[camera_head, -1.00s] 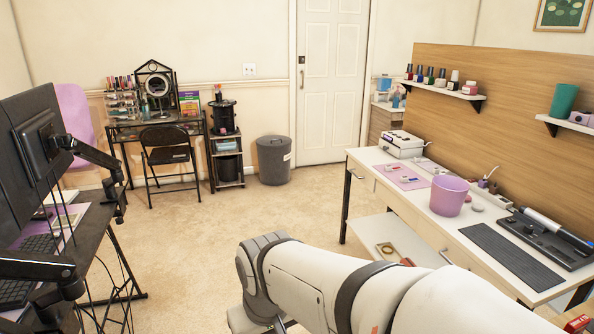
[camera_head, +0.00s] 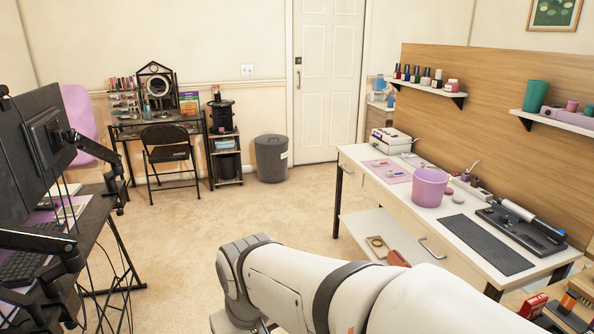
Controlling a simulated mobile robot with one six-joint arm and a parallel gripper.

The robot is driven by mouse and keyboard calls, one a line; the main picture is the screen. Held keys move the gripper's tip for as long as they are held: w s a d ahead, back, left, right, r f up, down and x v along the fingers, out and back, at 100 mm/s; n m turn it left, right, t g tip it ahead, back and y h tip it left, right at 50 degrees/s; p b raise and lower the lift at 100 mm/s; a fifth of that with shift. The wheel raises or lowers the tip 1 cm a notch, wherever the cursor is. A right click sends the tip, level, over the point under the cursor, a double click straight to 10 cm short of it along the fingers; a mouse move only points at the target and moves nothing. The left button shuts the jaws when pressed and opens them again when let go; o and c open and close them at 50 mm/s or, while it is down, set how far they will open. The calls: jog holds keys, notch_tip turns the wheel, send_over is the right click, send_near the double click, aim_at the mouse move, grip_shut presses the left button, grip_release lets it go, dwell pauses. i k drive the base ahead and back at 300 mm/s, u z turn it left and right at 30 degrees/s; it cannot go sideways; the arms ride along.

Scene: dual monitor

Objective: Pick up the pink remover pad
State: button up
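I cannot make out the pink remover pad for certain. A small pinkish round item (camera_head: 458,199) lies on the white desk (camera_head: 480,206), just right of the pink bucket (camera_head: 430,187). Another small pink spot (camera_head: 449,190) shows beside the bucket's rim. Both are too small to identify. My arm reaches in from the bottom, over the floor left of the desk. My gripper is out of sight, so its state does not show.
A pink mat (camera_head: 388,171) lies farther back. Wall shelves (camera_head: 428,89) hold bottles. The monitor desk (camera_head: 84,232) stands left. Carpet between the desks is clear.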

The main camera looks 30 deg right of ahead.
aim_at(449, 191)
jog(key=k, duration=1.3)
jog(key=z, duration=1.55)
jog(key=i, duration=1)
